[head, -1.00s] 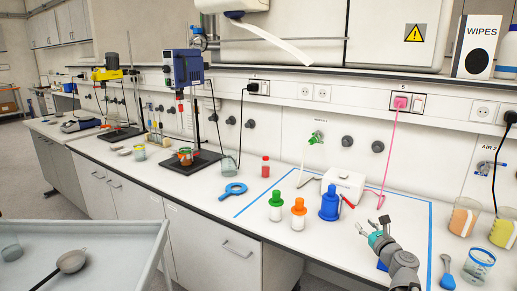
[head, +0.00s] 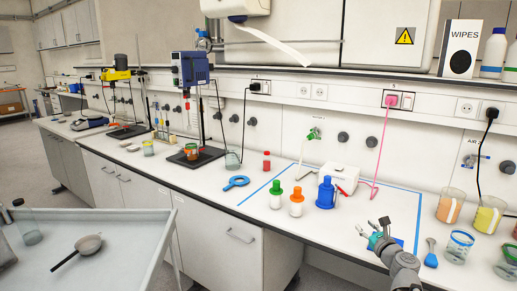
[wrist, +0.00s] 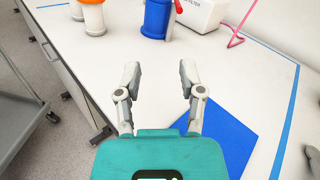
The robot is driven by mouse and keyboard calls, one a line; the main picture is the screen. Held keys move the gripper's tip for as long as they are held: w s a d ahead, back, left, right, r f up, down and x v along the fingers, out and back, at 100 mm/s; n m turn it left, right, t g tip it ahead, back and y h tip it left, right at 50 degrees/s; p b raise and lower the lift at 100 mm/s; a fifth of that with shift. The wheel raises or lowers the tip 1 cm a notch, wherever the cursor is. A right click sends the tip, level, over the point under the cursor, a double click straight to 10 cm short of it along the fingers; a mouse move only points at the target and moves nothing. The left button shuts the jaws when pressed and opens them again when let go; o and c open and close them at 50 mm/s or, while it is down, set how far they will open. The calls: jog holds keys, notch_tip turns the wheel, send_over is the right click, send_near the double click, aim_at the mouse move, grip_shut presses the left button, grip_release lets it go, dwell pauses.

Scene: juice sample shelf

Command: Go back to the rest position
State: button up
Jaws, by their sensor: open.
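My gripper (head: 374,236) is open and empty over the front right part of the bench, at the lower right of the head view. In the wrist view its two fingers (wrist: 158,72) are spread with only white bench top between them. A flat blue square (wrist: 225,140) lies below and to the right of the fingers.
A white box (head: 338,177) stands behind the bottles. Beakers with orange and yellow contents (head: 450,207) (head: 488,218) stand at the right, near a blue-handled tool (head: 431,256). A grey cart (head: 140,230) with a strainer (head: 88,243) is at lower left.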

jog(key=shift+w+a+f+n+g+y, duration=0.1)
jog(key=shift+w+a+n+g+y, duration=0.1)
jog(key=shift+a+n, duration=0.2)
jog(key=shift+w+a+f+n+g+y, duration=0.1)
jog(key=shift+a+n+y, duration=0.1)
jog(key=shift+a+n, duration=0.2)
jog(key=s+a+f+n+g+y+p, duration=0.1)
jog(key=s+a+f+n+g+p, duration=0.2)
jog(key=a+n+g, duration=0.35)
jog(key=s+a+f+n+g+y+p, duration=0.2)
jog(key=s+a+f+n+g, duration=0.1)
jog(key=a+n, duration=0.65)
jog(key=s+f+n+g+h+p, duration=0.2)
jog(key=s+n+g+h+p, duration=0.3)
jog(key=s+n, duration=0.6)
jog(key=n+g+h, duration=0.2)
jog(key=shift+s+a+n, duration=0.15)
jog(key=shift+a+n, duration=0.1)
jog(key=shift+n, duration=0.05)
